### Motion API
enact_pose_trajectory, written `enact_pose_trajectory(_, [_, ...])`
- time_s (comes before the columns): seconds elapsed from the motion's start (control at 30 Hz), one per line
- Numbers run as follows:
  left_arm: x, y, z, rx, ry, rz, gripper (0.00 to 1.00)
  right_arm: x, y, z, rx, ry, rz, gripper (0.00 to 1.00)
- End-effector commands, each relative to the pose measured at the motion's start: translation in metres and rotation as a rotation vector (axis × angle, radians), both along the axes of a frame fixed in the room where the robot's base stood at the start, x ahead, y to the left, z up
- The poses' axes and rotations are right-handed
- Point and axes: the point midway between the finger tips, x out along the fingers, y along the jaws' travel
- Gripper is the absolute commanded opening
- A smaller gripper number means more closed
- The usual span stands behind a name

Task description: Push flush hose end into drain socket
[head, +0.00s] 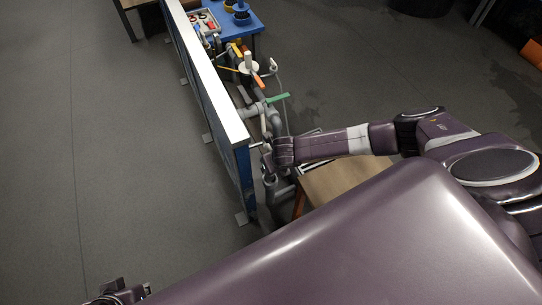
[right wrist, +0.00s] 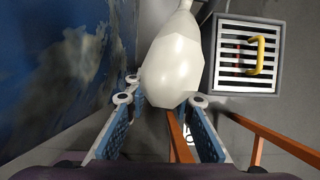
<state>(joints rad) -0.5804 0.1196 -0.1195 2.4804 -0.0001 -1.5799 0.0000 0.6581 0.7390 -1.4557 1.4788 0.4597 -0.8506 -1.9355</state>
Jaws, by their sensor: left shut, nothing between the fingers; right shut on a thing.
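In the right wrist view, my right gripper (right wrist: 161,101) is shut on a smooth cream-white rounded piece (right wrist: 172,62), which looks like the flush hose end. Its blunt end lies between the two blue-padded fingers. In the head view, my right gripper (head: 266,150) is by the pipework beside the panel, and what it holds is too small to make out there. A thin grey hose (head: 281,88) hangs among the pipes. I cannot pick out the drain socket. My left gripper (head: 121,294) is shut and empty at the bottom left, partly cut off by the frame.
A long upright panel (head: 208,68) with a white top edge stands left of the pipes. A green lever (head: 277,98) and an orange lever (head: 258,81) stick out. A wooden-topped table (head: 345,187) is below my right arm. A barred grate (right wrist: 233,72) has a yellow handle.

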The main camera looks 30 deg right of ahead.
Motion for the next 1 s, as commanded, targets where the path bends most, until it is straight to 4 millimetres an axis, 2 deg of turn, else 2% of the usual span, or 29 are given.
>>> enact_pose_trajectory(0.5, [0.000, -0.001, -0.003, -0.001, 0.000, 0.001, 0.00, 0.000, 0.000, -0.011, 0.000, 0.000, 0.000, 0.00])
enact_pose_trajectory(1.0, [0.000, -0.001, -0.003, -0.001, 0.000, 0.001, 0.00, 0.000, 0.000, -0.011, 0.000, -0.001, 0.000, 0.00])
